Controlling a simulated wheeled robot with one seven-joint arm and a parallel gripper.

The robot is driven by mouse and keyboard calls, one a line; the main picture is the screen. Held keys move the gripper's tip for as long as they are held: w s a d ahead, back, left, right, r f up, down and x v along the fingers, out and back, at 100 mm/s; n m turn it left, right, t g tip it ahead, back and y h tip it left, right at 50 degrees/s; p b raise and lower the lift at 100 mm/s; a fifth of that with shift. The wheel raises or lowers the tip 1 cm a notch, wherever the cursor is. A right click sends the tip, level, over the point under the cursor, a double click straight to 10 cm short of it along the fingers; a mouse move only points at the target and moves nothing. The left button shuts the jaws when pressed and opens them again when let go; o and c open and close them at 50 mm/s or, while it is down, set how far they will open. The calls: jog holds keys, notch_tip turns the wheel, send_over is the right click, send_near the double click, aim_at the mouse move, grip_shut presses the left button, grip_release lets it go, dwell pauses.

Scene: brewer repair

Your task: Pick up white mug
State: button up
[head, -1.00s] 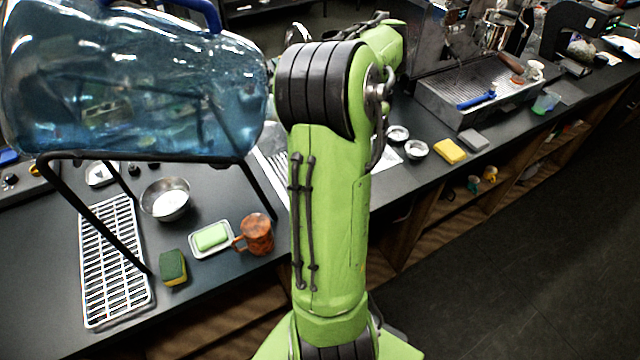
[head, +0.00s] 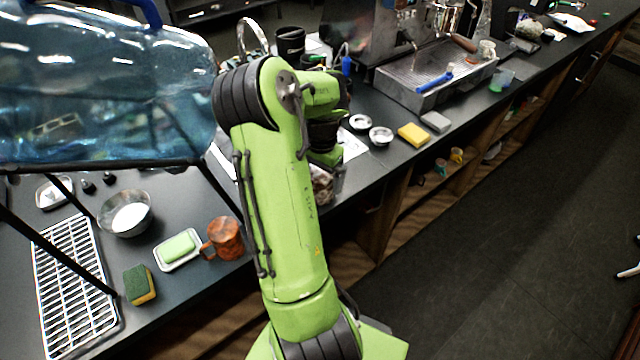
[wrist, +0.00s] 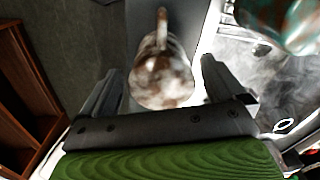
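A mottled white-and-brown mug (wrist: 162,82) is in the middle of the wrist view, its handle toward the top of the picture. My gripper (wrist: 160,76) is open, with one finger on each side of the mug and a narrow gap visible at each side. In the head view, a mottled patch (head: 321,186) shows under my wrist at the counter's front edge and seems to be the same mug. My arm hides most of it and the fingers there.
A brown mug (head: 226,238), a soap dish (head: 178,262), a sponge (head: 139,285) and a metal bowl (head: 126,213) stand to the left. A large blue bottle (head: 100,95) rests on a black stand. Saucers (head: 381,136) and a yellow block (head: 413,134) lie to the right. A teal glassy object (wrist: 288,22) is near the mug.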

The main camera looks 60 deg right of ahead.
jog(key=c, duration=1)
